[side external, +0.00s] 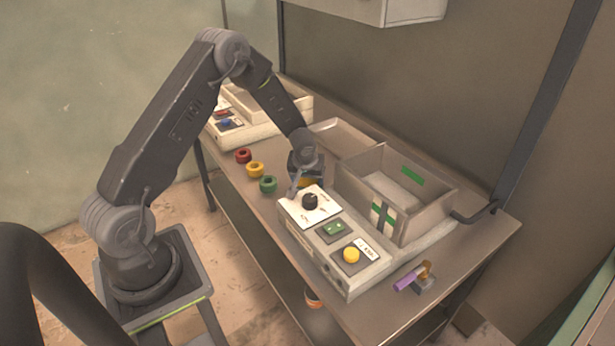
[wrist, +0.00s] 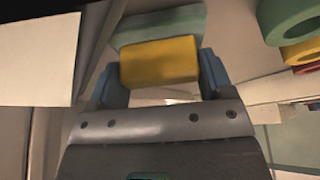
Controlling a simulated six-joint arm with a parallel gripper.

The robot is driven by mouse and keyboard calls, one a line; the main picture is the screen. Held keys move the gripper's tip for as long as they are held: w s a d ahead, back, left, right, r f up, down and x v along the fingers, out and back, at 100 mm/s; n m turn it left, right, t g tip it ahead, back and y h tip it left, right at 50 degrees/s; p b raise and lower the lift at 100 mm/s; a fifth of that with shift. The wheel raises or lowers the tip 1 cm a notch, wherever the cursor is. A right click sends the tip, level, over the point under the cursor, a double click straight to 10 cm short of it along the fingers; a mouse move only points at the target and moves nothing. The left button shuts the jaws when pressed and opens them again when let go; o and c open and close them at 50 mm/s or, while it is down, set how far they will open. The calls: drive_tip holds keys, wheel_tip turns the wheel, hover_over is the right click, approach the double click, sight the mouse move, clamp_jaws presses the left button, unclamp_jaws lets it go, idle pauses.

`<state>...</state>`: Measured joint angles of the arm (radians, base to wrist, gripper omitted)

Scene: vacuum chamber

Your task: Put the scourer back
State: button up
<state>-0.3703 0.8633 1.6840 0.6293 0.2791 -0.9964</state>
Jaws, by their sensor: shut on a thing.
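The scourer (wrist: 159,62) is a yellow block with a green layer (wrist: 160,24) beyond it in the wrist view. It sits between the two blue-grey fingers of my gripper (wrist: 160,82). In the side view my gripper (side external: 303,180) is low over the bench, behind the control panel's black knob, and a little of the yellow scourer (side external: 308,182) shows at it. The arm hides most of the scourer there, and I cannot tell whether it touches the bench.
A control panel (side external: 316,243) with a knob and buttons stands in front. A grey bin (side external: 424,221) with green marks is right; an open tray (side external: 366,133) is behind. Red (side external: 243,155), yellow (side external: 255,169) and green (side external: 268,184) rings lie left. A purple-handled item (side external: 408,279) lies front right.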

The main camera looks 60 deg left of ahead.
drive_tip(key=o, duration=0.9)
drive_tip(key=shift+f, duration=0.55)
drive_tip(key=s+d+r+m, duration=0.1)
drive_tip(key=s+d+r, duration=0.25)
drive_tip(key=r, duration=0.55)
drive_tip(key=s+d+r+m+t, duration=0.1)
drive_tip(key=s+d+r, duration=0.2)
drive_tip(key=d+r, duration=0.35)
drive_tip(key=s+d+r+m, duration=0.15)
drive_tip(key=s+r, duration=0.25)
drive_tip(key=r, duration=0.6)
drive_tip(key=s+d+r+m+h, duration=0.1)
drive_tip(key=s+d+r, duration=0.1)
drive_tip(key=s, duration=0.3)
drive_tip(key=s+d+r+m+t+h, duration=0.1)
drive_tip(key=s+d+r+m, duration=0.1)
drive_tip(key=s+d, duration=0.3)
drive_tip(key=s+d+r+m+h, duration=0.1)
drive_tip(key=s+d+r+m, duration=0.1)
drive_tip(key=s, duration=0.4)
drive_tip(key=shift+s+d+r+m, duration=0.1)
drive_tip(key=shift+d+r+m, duration=0.15)
drive_tip(key=shift+d, duration=0.45)
